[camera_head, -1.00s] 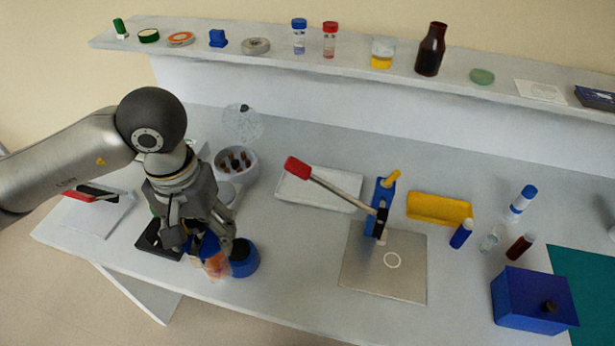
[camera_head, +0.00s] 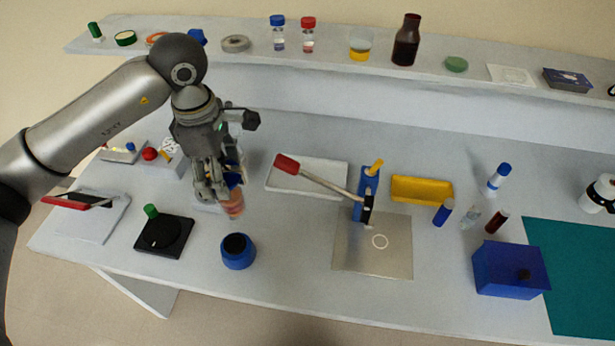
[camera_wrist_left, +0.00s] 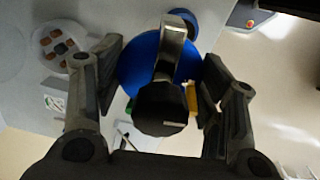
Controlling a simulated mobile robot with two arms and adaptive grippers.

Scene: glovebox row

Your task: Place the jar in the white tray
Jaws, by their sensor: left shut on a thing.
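The jar (camera_head: 235,205) has an orange-pink body and hangs below my left gripper (camera_head: 222,190) above the bench. In the left wrist view the jar's round blue top (camera_wrist_left: 134,68) sits between the two dark fingers of my left gripper (camera_wrist_left: 155,85). My left gripper is shut on the jar, and its fingers hide the jar's upper part in the head view. The white tray (camera_head: 328,169) lies flat to the right of the jar, apart from it. A red-handled tool (camera_head: 287,163) reaches across the tray. My right gripper is not in view.
A round blue container (camera_head: 238,252) with a dark top stands in front of the jar. A black square device (camera_head: 164,236) is at left. A blue stand (camera_head: 366,188) and a steel plate (camera_head: 372,252) lie right of the tray. A shelf runs along the back.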

